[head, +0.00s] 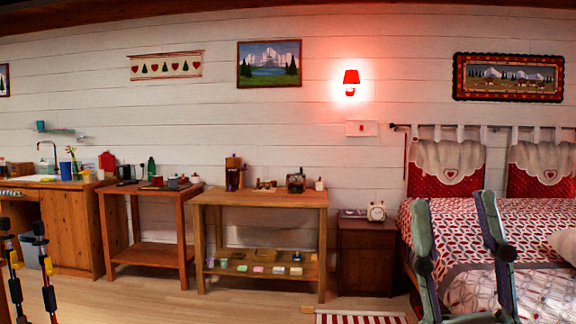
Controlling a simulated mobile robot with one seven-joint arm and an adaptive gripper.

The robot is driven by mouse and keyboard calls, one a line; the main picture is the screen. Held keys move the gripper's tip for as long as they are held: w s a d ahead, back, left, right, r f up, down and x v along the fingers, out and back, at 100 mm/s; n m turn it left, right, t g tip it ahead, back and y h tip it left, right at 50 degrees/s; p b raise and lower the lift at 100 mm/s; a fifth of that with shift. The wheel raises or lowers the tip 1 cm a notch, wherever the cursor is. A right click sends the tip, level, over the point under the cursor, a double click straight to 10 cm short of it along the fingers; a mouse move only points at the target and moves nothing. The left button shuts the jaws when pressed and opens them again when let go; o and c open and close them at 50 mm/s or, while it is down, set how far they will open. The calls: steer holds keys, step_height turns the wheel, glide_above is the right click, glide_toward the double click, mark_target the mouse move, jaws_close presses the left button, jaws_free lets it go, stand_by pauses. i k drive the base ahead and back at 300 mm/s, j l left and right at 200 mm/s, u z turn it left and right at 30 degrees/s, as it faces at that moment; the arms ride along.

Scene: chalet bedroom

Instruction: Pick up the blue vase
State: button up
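A small blue vessel (66,171), which looks like the blue vase, stands upright on the wooden counter (72,222) at the far left in the head view. Green stems with small blooms (72,156) show beside or in it; I cannot tell which. It is small and far off, and its lower part is hard to make out. A smaller blue-green object (40,126) sits on a wall shelf (62,132) above the counter.
A low wooden table (150,192) and a wider table (262,198) with small items stand along the wall. A nightstand (366,252) and bed (470,215) are right. Wooden floor lies open between.

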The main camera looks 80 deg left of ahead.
mark_target(66, 167)
steer(key=u, duration=4.05)
steer(key=i+l+z, duration=0.15)
steer(key=i+z, duration=0.3)
steer(key=i+l+z, duration=0.15)
steer(key=i+z, duration=0.25)
steer(key=i, duration=0.25)
steer(key=i+j+z, duration=0.1)
steer(key=i+z, duration=0.35)
steer(key=i, duration=0.95)
steer(key=i+l+u, duration=0.1)
steer(key=i, duration=0.65)
steer(key=i+u, duration=0.7)
steer(key=i+l+u, duration=0.1)
steer(key=i+u, duration=0.2)
steer(key=i+j+u, duration=0.1)
steer(key=i+u, duration=0.65)
steer(key=i+l+u, duration=0.1)
steer(key=i+u, duration=0.3)
